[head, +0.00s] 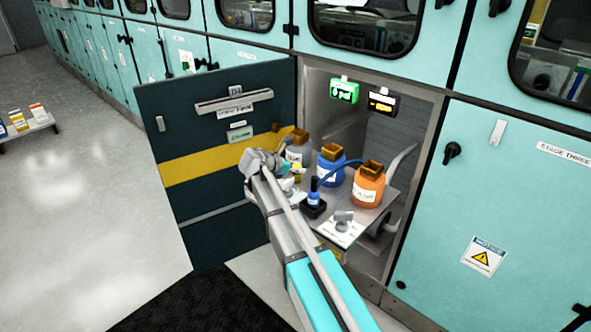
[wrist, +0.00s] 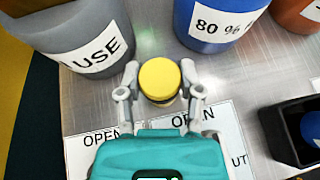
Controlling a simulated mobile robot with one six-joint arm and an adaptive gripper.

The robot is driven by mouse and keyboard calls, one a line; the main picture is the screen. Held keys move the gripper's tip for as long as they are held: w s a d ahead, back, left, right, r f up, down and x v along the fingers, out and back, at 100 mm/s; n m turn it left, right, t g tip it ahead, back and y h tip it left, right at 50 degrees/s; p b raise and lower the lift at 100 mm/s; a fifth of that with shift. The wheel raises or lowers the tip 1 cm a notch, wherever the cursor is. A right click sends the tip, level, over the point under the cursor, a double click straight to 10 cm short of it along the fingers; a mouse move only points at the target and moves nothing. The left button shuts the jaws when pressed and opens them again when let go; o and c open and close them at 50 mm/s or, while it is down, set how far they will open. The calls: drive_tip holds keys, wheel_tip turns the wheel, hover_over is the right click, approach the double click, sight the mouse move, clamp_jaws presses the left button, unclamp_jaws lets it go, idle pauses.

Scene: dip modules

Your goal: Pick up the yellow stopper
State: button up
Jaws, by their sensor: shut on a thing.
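The yellow stopper (wrist: 160,79) is round and sits between the two fingers of my gripper (wrist: 160,90) in the wrist view. The fingers are shut on its sides. In the head view my gripper (head: 291,170) is over the left part of the metal shelf, and a small bit of yellow (head: 297,167) shows at its end. I cannot tell whether the stopper touches the shelf or something under it.
A grey bottle (wrist: 80,38), a blue bottle (wrist: 212,22) and an orange bottle (head: 367,188) stand behind on the metal shelf (head: 385,203). A black holder (wrist: 285,130) is at the right. White labels lie in front. The open dark door (head: 225,215) is at the left.

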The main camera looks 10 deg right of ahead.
drive_tip(key=shift+r+p, duration=1.15)
drive_tip(key=shift+r, duration=0.15)
drive_tip(key=s+d+r+p, duration=0.3)
drive_tip(key=s+r+p, duration=0.7)
drive_tip(key=s, duration=0.3)
drive_tip(key=shift+s+d, duration=0.25)
drive_tip(key=shift+d, duration=0.15)
